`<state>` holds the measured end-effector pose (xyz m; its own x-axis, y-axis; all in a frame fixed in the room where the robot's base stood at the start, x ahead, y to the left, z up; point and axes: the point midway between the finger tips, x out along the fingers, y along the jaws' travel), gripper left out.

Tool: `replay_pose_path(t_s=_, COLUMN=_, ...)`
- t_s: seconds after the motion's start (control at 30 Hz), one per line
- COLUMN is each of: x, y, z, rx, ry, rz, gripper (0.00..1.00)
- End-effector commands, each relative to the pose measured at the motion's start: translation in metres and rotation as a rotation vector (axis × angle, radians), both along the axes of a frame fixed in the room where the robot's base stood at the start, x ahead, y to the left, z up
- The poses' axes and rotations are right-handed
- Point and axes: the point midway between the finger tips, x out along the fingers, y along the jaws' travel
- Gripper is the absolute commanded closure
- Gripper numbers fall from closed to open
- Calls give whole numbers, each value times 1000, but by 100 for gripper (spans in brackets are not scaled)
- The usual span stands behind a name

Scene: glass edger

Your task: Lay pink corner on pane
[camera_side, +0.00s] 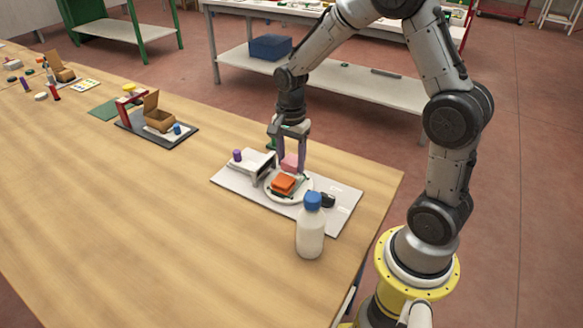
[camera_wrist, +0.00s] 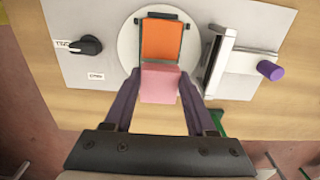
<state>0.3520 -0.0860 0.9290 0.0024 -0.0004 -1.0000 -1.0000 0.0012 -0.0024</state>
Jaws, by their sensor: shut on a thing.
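My gripper (camera_side: 290,166) is shut on the pink block (camera_side: 289,161), which sits between its two fingers. In the wrist view the pink block (camera_wrist: 158,83) shows between the fingertips (camera_wrist: 160,88), just below the orange piece (camera_wrist: 161,40) and overlapping its near edge in the picture. In the side view the orange piece (camera_side: 283,184) lies on a round pale disc (camera_side: 300,196) with dark edges around it. The pink block appears above and behind it. Contact between the two cannot be told. No clear glass pane can be told apart; it may be the orange piece.
The disc sits on a grey board (camera_side: 345,205) with a black knob (camera_wrist: 90,45), an upright metal guide (camera_wrist: 219,60) and a purple-ended lever (camera_wrist: 270,70). A white bottle with a blue cap (camera_side: 311,235) stands at the board's front edge.

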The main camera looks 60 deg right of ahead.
Motion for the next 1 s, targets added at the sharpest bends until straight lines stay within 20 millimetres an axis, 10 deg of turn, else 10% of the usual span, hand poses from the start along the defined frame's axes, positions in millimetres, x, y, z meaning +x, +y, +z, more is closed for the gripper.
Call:
replay_pose_path(t_s=0.6, x=-2, y=0, z=-29, rx=1, ry=3, rz=0, gripper=95)
replay_pose_path(t_s=0.63, x=-2, y=0, z=-29, rx=1, ry=2, rz=0, gripper=40)
replay_pose_path(t_s=0.8, x=-2, y=0, z=-29, rx=1, ry=2, rz=0, gripper=14)
replay_pose_path(t_s=1.0, x=-2, y=0, z=-29, rx=1, ry=2, rz=0, gripper=14)
